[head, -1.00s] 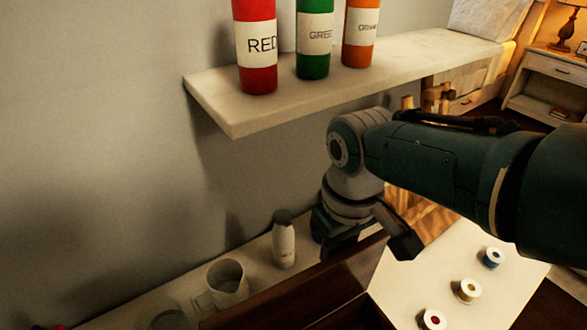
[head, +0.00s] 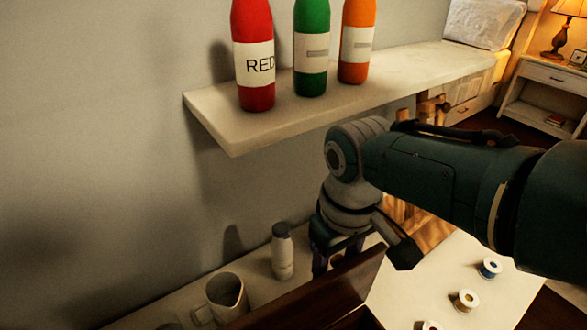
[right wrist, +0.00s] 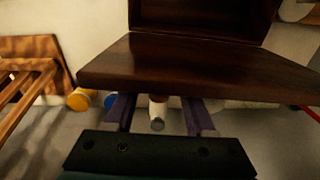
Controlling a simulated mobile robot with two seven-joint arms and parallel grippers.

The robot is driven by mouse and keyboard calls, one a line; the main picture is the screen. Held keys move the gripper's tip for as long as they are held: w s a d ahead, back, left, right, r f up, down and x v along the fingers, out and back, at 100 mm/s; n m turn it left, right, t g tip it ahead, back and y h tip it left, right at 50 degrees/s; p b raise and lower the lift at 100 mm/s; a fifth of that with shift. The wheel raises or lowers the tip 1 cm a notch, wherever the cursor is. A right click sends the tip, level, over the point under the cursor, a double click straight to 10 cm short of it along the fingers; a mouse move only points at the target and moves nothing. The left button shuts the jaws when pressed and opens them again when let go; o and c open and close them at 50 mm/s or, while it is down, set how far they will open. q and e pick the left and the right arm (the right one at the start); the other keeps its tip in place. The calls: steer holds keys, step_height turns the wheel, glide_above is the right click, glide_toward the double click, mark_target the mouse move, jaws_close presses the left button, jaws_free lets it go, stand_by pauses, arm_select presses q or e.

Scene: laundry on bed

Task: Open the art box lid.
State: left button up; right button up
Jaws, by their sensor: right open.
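The dark wooden art box shows at the bottom edge of the head view, mostly cut off. A dark panel, seemingly its lid (head: 325,295), stands raised there with its edge slanting up to the right. In the right wrist view a broad dark wooden panel (right wrist: 190,65) lies just beyond my fingers, with a dark recess behind it. My right gripper (right wrist: 158,100) is open, its two fingers apart near the panel's edge; contact cannot be told. In the head view my right gripper (head: 332,257) is partly hidden behind the lid. My left gripper is out of view.
A white bottle (head: 282,254) and a jug (head: 226,296) stand left of the gripper. Several thread spools (head: 466,301) lie on the pale surface to the right. A wall shelf (head: 220,127) with red, green and orange bottles hangs above.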

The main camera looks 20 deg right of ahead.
step_height(320, 180, up, 7)
steer(key=p, duration=0.4)
steer(key=shift+s+r, duration=0.1)
steer(key=shift+r, duration=0.75)
